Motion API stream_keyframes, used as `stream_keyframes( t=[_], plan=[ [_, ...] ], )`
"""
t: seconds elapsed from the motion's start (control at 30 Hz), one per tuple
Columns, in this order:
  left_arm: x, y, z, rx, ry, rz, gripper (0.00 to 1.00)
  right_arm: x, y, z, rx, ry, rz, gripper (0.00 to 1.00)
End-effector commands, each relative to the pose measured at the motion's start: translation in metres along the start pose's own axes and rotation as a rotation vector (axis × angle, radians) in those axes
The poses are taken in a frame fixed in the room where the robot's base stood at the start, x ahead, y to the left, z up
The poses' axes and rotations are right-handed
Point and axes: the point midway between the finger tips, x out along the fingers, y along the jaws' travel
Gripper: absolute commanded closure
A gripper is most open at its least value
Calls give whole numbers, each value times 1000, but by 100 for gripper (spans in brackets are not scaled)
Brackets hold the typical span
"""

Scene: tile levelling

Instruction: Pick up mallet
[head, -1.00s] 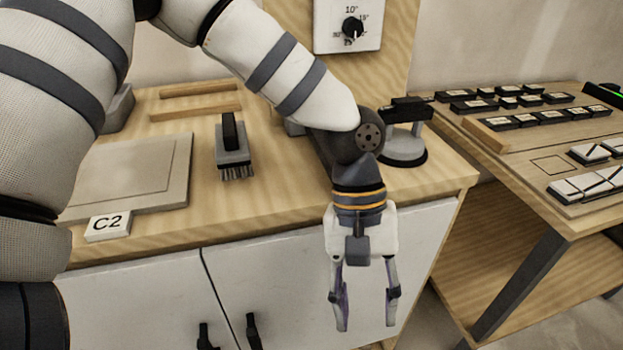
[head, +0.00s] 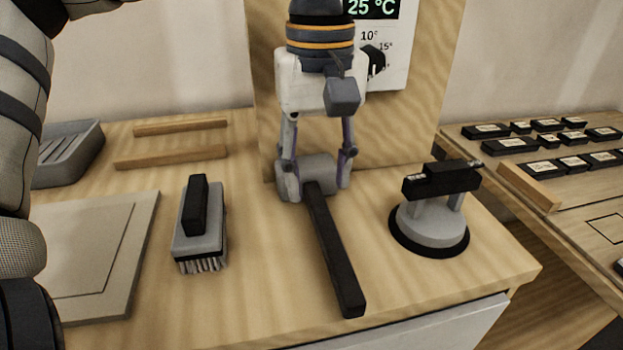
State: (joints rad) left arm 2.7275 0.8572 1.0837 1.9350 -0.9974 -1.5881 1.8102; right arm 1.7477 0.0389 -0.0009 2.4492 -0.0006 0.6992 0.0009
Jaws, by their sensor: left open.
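The mallet lies on the wooden bench, its grey head (head: 312,176) toward the back and its black handle (head: 336,255) pointing to the front edge. My left gripper (head: 317,190) points down over the mallet head, with one finger at each side of it. Its jaws are open. Whether the fingers touch the head I cannot tell. My right gripper is out of view.
A grey brush (head: 201,230) with a black handle stands left of the mallet. A round suction lifter (head: 432,222) stands to the right. A tile board (head: 88,250), wooden strips (head: 172,160) and a grey tray (head: 68,155) are at left. A panel with a dial (head: 373,60) rises behind.

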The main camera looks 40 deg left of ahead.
Motion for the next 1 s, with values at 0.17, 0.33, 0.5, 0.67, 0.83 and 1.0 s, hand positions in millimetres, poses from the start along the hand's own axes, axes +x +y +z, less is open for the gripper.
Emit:
stream_keyframes(
  t=[0.17, 0.33, 0.5, 0.67, 0.83, 1.0],
  plan=[
    [33, 1, 8, 5, -6, -6, 58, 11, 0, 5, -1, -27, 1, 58],
    [55, 1, 9, 1, -2, -2, 58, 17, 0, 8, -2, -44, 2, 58],
    [54, 2, 9, 2, 3, 3, 58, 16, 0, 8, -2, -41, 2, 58],
    [54, 2, 9, 2, 3, 3, 81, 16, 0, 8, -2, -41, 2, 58],
    [54, 2, 9, 2, 3, 3, 100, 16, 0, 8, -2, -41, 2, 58],
    [54, 2, 9, 2, 3, 4, 100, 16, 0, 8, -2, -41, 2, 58]
  ],
)
